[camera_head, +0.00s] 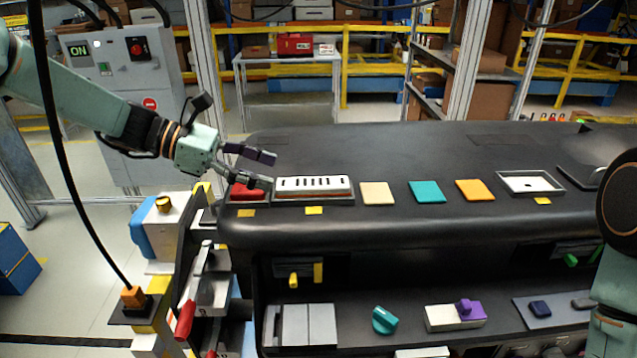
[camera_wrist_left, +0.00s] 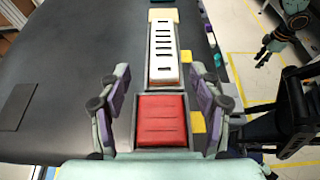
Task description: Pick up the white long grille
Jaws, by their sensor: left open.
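The white long grille (camera_head: 313,184) with dark slots sits on the black dashboard top, in a shallow holder left of the beige square. In the left wrist view the white grille (camera_wrist_left: 164,55) lies ahead, beyond a red slotted piece (camera_wrist_left: 161,120). My left gripper (camera_head: 268,170) is above the dashboard's left end, just left of the grille and over the red piece (camera_head: 246,192). In the left wrist view its two fingers (camera_wrist_left: 163,100) are spread apart on either side of the red piece, with nothing between them held. My right gripper is not visible in the head view.
Beige (camera_head: 377,193), teal (camera_head: 427,191) and orange (camera_head: 474,189) squares and a white frame (camera_head: 530,182) lie in a row right of the grille. A lower shelf holds a teal knob (camera_head: 384,320) and a purple-and-white part (camera_head: 456,316). The dashboard behind the row is clear.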

